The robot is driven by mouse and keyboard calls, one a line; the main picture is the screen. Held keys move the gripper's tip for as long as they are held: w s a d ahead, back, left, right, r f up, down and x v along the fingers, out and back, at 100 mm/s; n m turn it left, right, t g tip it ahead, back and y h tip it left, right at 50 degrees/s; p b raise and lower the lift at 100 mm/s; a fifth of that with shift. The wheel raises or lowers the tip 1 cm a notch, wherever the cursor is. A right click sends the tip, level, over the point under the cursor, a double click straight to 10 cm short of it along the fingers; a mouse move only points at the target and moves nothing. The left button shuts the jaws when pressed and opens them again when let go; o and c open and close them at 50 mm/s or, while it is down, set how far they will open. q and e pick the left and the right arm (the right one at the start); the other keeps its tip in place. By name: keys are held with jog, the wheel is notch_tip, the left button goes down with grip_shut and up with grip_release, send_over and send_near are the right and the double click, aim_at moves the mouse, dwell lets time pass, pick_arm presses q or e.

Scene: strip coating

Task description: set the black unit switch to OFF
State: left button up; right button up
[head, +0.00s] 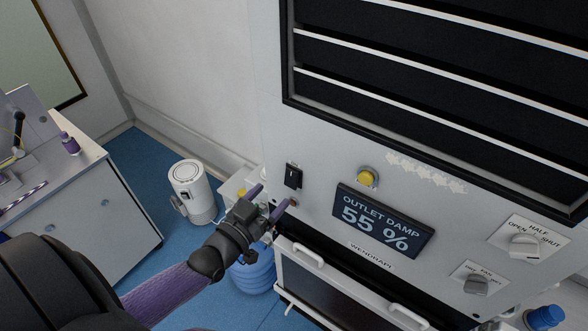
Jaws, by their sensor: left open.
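The black unit switch (293,176) is a small dark rocker on the light grey panel of the machine, left of the display. Its rocker position is too small to tell. My left gripper (271,200) is open and empty, just below and left of the switch. Its two purple-tipped fingers are spread apart, and one fingertip is close to a small reddish button (293,203) under the switch. I cannot tell whether it touches. My right gripper is not in view.
The panel holds a yellow button (367,177), a display (374,226) reading "OUTLET DAMP 55 %", and two knobs at the right, one of them the upper knob (525,245). A cabinet with white handles (308,254) juts out below. A white canister (192,190) stands on the blue floor.

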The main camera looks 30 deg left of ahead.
aim_at(291, 176)
pick_arm(q)
jog(key=w, duration=0.5)
jog(key=shift+w+d+f, duration=0.1)
jog(key=shift+w+d, duration=0.1)
jog(key=shift+w, duration=0.15)
jog(key=shift+w+b, duration=0.3)
jog(key=shift+w, duration=0.05)
grip_shut()
jog(key=shift+f, duration=0.1)
jog(key=t+b, duration=0.1)
jog(key=b, duration=0.2)
jog(key=f+t+b, duration=0.1)
jog(key=t+b, duration=0.1)
jog(key=b, duration=0.1)
jog(key=t+b, duration=0.1)
jog(key=b, duration=0.2)
jog(key=shift+s+f+t, duration=0.15)
jog(key=shift+f+t, duration=0.1)
jog(key=shift+t, duration=0.05)
jog(key=shift+r+b, duration=0.15)
jog(key=shift+b, duration=0.25)
jog(key=shift+r, duration=0.2)
